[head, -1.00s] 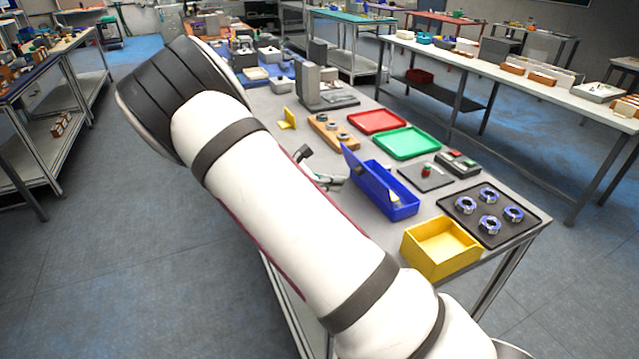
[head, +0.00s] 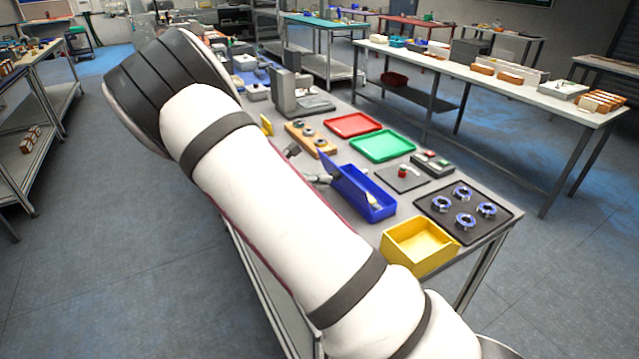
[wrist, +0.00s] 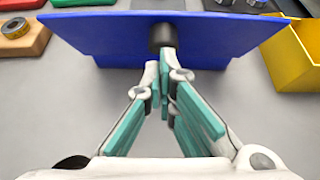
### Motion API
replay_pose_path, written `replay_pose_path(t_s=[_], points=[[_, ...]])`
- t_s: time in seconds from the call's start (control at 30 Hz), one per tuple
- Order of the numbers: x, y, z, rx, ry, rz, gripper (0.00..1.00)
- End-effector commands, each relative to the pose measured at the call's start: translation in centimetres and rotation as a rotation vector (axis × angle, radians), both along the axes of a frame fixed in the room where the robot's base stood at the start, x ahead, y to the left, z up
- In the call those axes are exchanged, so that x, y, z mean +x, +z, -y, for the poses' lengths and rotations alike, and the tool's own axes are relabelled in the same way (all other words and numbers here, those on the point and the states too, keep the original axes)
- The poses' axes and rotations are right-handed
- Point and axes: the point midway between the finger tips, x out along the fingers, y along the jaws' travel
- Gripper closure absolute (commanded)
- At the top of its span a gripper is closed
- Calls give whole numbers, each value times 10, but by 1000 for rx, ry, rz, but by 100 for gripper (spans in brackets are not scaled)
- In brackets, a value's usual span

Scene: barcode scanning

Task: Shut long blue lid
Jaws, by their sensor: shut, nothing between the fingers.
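The long blue box (head: 378,207) sits on the bench in the head view. Its blue lid (head: 344,180) stands raised along the side nearest my arm. In the wrist view the lid's outer face (wrist: 100,36) spans the top, with a dark round knob (wrist: 163,37) at its middle. My gripper (wrist: 164,68) is shut and empty, its fingertips just below the knob. I cannot tell whether they touch it or the lid. In the head view my gripper (head: 328,178) is beside the lid, partly hidden behind my arm.
A yellow bin (head: 418,246) stands in front of the box, with a black tray (head: 440,208) of metal rings to its right. A grey pad (head: 402,179), green tray (head: 382,146), red tray (head: 353,125) and wooden block (head: 309,140) lie beyond. Bare bench shows beside my gripper.

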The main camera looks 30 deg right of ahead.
Motion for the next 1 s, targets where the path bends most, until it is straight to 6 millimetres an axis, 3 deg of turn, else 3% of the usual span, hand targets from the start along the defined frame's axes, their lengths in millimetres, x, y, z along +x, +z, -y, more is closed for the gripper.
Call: replay_pose_path(t_s=[0.47,1.0], points=[[-1,11,9,121,-5,4,100],[0,39,43,580,-7,11,100]])
